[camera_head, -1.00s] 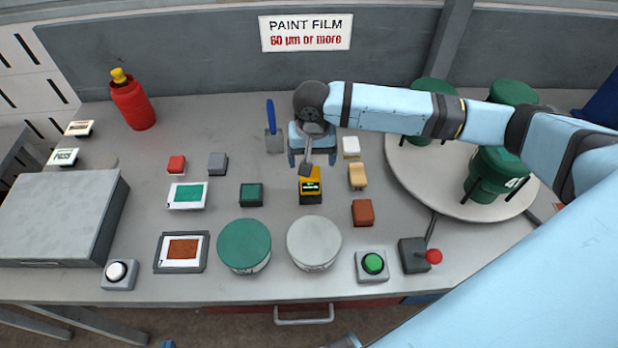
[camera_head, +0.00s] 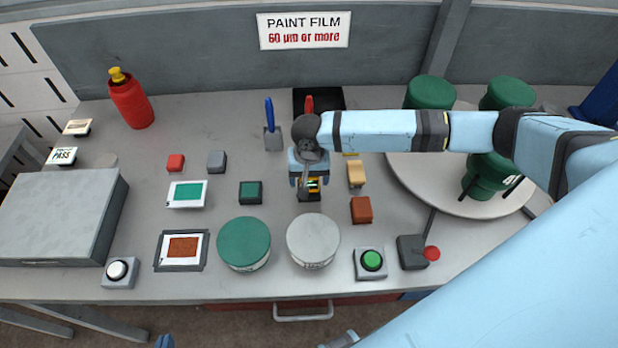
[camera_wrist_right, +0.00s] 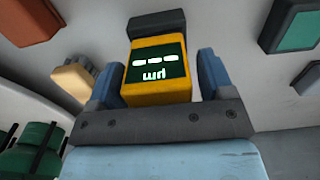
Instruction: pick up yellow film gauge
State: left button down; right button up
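In the head view the gauge (camera_head: 313,184) stands on the table, partly hidden by my right gripper (camera_head: 308,183). In the right wrist view my right gripper (camera_wrist_right: 158,80) is open, with one finger on each side of the gauge. A gap shows between the gauge and the right-hand finger; the left-hand finger is closer, and I cannot tell whether it touches.
A green-topped can (camera_head: 244,243) and a white-topped can (camera_head: 313,240) stand in front of the gauge. A dark green block (camera_head: 250,192) is to its left; a tan block (camera_head: 356,174) and a brown block (camera_head: 361,210) are to its right. A turntable (camera_head: 412,178) holds green cans.

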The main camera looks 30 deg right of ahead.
jog(key=c, duration=0.8)
jog(key=shift+r, duration=0.1)
jog(key=shift+r, duration=0.55)
notch_tip(320, 180, up, 19)
jog(key=shift+f, duration=0.1)
